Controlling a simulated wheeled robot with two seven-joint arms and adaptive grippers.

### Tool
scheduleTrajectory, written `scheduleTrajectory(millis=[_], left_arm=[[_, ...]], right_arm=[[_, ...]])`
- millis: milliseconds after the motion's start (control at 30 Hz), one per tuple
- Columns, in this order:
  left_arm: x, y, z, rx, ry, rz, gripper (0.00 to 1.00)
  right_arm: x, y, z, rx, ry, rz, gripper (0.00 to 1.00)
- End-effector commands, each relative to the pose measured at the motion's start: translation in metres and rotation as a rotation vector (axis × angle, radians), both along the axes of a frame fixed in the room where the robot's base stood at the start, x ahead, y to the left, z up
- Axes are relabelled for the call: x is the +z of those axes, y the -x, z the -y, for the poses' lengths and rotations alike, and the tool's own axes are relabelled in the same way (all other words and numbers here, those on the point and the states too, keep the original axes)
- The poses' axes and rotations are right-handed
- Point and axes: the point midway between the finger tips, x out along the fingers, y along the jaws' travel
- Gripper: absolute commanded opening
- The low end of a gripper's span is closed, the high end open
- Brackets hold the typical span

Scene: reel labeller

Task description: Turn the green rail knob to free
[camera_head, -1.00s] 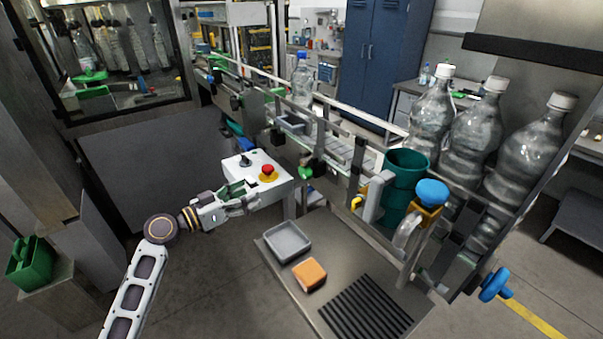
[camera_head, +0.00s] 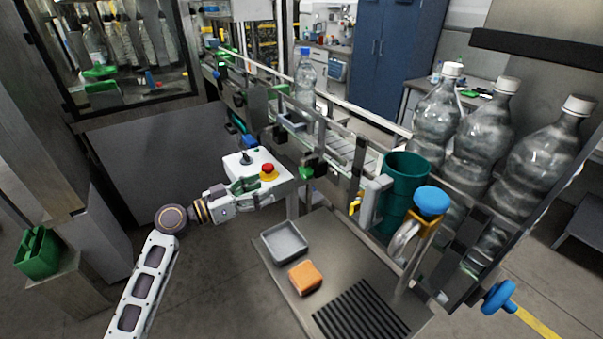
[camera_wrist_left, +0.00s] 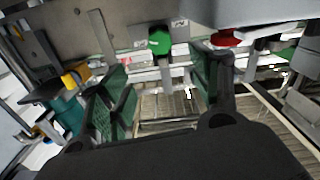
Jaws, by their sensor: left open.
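The green rail knob (camera_head: 306,172) sits on the near side of the conveyor rail, right of the white control box. In the left wrist view the round green knob (camera_wrist_left: 159,41) shows ahead, at the top middle, beyond the fingertips. My left gripper (camera_head: 272,196) reaches in from the left in front of the control box, with its tips short of the knob. In the left wrist view its green-padded fingers (camera_wrist_left: 160,68) are spread apart with nothing between them. The knob's pointer and markings are too small to read. My right gripper is not in view.
The control box (camera_head: 262,183) with a red emergency button (camera_head: 268,169) stands close to my left gripper. Below are a grey tray (camera_head: 284,243) and an orange sponge (camera_head: 305,278) on a metal table. A teal cup (camera_head: 403,190) and large bottles stand right.

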Motion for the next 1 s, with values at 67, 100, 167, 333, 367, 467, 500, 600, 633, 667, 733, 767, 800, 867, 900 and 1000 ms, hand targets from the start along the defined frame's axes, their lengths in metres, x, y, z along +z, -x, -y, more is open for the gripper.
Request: scheduleTrajectory(millis=[67, 100, 167, 333, 367, 467, 500, 600, 633, 667, 733, 767, 800, 867, 900, 1000], left_arm=[[0.000, 0.000, 0.000, 0.001, 0.000, 0.000, 0.63], [0.000, 0.000, 0.000, 0.001, 0.000, -0.001, 0.63], [0.000, -0.001, 0.000, 0.001, 0.000, -0.001, 0.63], [0.000, -0.005, 0.006, 0.002, 0.002, -0.001, 0.63], [0.001, -0.006, 0.008, 0.002, 0.002, -0.001, 0.63], [0.001, -0.011, 0.015, 0.002, 0.001, 0.000, 0.63], [0.001, -0.013, 0.019, 0.002, 0.002, -0.001, 0.63], [0.002, -0.020, 0.029, 0.001, 0.002, -0.002, 0.63], [0.002, -0.022, 0.032, 0.001, 0.002, -0.002, 0.63], [0.002, -0.025, 0.035, 0.001, 0.002, -0.001, 0.63], [0.002, -0.030, 0.043, 0.001, 0.002, -0.002, 0.63], [0.002, -0.032, 0.047, 0.001, 0.002, -0.002, 0.63], [0.002, -0.035, 0.051, 0.002, 0.002, -0.001, 0.63], [0.001, -0.039, 0.057, 0.003, 0.001, -0.002, 0.63], [0.002, -0.042, 0.062, 0.002, 0.002, -0.001, 0.63], [0.002, -0.049, 0.072, 0.001, 0.001, -0.002, 0.63]], right_arm=[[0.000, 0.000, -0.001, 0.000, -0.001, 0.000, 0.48], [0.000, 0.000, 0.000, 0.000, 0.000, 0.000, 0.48], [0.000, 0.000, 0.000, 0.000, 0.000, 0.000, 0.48], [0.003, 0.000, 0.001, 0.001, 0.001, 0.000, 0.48], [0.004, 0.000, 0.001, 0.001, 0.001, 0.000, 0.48], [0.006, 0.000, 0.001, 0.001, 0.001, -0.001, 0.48], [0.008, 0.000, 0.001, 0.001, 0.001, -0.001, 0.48], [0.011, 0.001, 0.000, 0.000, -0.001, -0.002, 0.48], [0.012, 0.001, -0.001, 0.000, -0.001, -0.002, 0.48], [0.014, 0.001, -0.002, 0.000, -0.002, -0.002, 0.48], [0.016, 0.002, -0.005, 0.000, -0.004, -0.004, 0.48], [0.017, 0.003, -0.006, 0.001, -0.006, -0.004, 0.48], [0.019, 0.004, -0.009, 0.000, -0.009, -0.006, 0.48], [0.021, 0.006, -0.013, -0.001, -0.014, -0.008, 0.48], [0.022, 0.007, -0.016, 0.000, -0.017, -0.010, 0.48], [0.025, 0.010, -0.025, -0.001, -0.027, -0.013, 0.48]])
